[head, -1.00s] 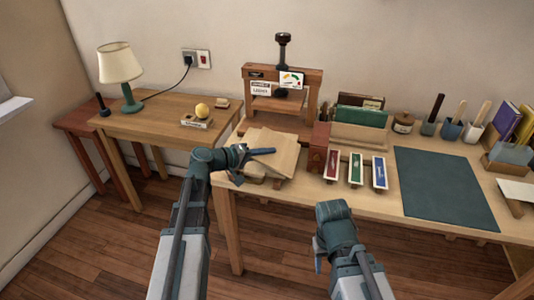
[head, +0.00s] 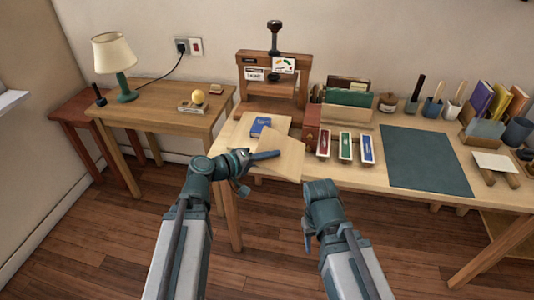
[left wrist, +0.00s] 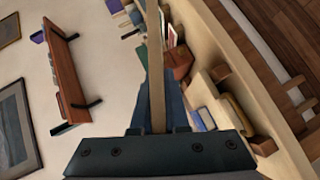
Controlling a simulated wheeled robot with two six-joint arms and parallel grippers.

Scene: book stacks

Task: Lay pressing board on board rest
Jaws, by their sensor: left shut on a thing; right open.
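The pressing board (head: 285,152) is a pale wooden panel, held tilted near the table's front edge in the head view. My left gripper (head: 268,155) is shut on its near left side. In the left wrist view the board (left wrist: 155,65) shows edge-on as a thin strip between the fingers. A blue book (head: 260,126) lies on the worktable behind the board, in front of the wooden press (head: 272,85). My right gripper (head: 307,232) is open and empty, low in front of the table. I cannot clearly pick out the board rest; small brown blocks (left wrist: 263,147) show in the left wrist view.
Red, green and blue-labelled trays (head: 345,147) stand right of the board, by a reddish-brown box (head: 312,125). A dark green mat (head: 425,160) lies clear further right. A white slab (head: 495,162) rests on wooden blocks. A side table (head: 150,105) with a lamp stands left.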

